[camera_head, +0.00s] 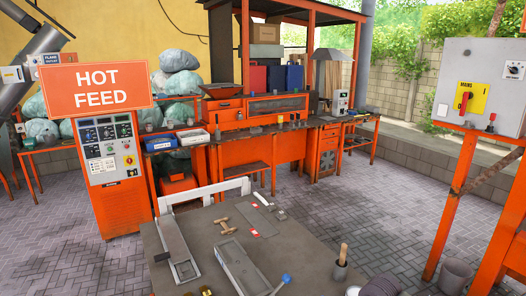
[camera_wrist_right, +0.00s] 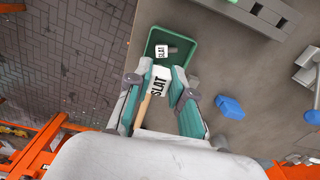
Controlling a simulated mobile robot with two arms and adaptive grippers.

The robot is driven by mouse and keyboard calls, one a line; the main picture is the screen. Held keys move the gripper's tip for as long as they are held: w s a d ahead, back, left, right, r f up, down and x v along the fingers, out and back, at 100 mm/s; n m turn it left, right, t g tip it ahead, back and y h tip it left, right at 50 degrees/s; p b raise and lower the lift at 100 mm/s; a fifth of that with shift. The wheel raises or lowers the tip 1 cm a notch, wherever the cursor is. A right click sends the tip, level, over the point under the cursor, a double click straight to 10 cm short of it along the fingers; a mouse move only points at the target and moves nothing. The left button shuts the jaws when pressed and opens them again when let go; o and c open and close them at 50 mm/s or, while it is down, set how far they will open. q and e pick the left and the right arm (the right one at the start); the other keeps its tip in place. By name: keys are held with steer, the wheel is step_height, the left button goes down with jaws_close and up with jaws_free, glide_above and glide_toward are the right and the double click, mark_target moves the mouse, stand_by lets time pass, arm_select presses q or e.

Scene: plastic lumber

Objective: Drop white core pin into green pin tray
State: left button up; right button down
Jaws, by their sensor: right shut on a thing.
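In the right wrist view, my right gripper (camera_wrist_right: 158,80) is shut on a white core pin (camera_wrist_right: 161,77) marked SLAT, held between its teal-lined fingers. Part of the pin is hidden by the fingers. The green pin tray (camera_wrist_right: 186,34) lies just beyond the fingertips. Another white piece marked SLAT (camera_wrist_right: 161,50) and a grey piece are inside the tray. I cannot tell how high the held pin is above the table. My left gripper is in neither view.
A blue object (camera_wrist_right: 229,107) lies right of the gripper on the grey table, with a long grey part (camera_wrist_right: 255,14) at top right. In the head view, the worktable (camera_head: 310,255) holds a long grey mould (camera_head: 240,266), a mallet (camera_head: 225,226) and a blue-topped tool (camera_head: 285,279).

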steer(key=shift+w+r, duration=0.2)
steer(key=shift+f, duration=0.25)
steer(key=f+b, duration=0.4)
steer(key=f, duration=0.1)
steer(key=shift+w+d+b, duration=0.1)
steer(key=shift+d+b, duration=0.1)
steer(key=shift+b, duration=0.2)
steer(key=shift+f+b, duration=0.4)
steer(key=shift+b, duration=0.15)
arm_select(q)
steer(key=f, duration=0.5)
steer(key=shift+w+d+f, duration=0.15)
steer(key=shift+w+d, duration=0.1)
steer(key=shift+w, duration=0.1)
arm_select(e)
steer(key=c, duration=1.1)
jaws_free()
steer(key=shift+r, duration=0.1)
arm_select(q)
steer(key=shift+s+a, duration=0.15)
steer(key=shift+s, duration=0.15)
arm_select(e)
steer(key=shift+o, duration=0.8)
